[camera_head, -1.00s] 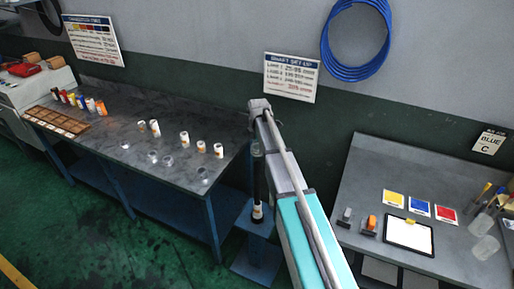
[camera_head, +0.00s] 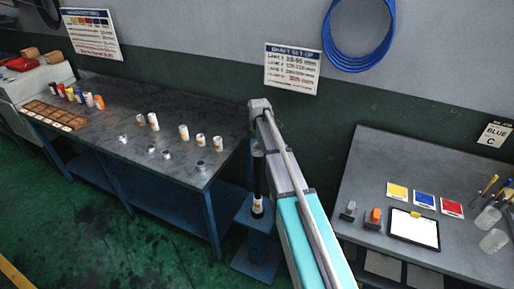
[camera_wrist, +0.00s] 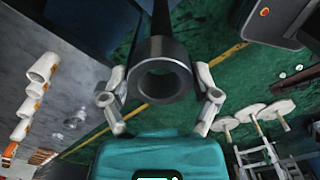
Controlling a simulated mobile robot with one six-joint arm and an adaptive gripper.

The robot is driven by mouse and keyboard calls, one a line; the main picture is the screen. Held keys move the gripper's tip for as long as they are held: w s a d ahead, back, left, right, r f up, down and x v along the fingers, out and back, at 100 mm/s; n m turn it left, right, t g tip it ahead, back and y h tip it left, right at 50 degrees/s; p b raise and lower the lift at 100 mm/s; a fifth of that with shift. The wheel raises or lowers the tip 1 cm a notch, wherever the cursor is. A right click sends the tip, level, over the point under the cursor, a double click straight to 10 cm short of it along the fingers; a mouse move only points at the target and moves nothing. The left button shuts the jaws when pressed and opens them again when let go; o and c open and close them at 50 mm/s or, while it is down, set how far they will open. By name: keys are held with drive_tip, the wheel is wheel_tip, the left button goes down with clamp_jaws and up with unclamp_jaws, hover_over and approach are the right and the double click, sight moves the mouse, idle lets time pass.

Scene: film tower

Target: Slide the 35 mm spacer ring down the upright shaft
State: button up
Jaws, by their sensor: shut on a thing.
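The upright shaft (camera_head: 258,182) is dark and stands on a small blue stand, beneath the end of my arm in the head view. A pale band (camera_head: 257,207) sits near its foot. In the wrist view the shaft (camera_wrist: 159,22) runs back from behind the dark spacer ring (camera_wrist: 134,78). My gripper (camera_wrist: 162,98) is shut on the ring, with one finger at each side. In the head view the ring is too small to make out.
The blue stand (camera_head: 256,250) is between a long grey bench (camera_head: 105,110) at left, with several white and orange rolls, and a right-hand table (camera_head: 365,170) with cards and a clipboard. A tool-like white group (camera_wrist: 255,115) shows at right in the wrist view.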

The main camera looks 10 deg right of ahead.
drive_tip(key=shift+f+b, duration=1.95)
drive_tip(key=shift+f, duration=0.2)
drive_tip(key=shift+f, duration=0.1)
drive_tip(key=o, duration=1)
drive_tip(key=shift+o, duration=0.2)
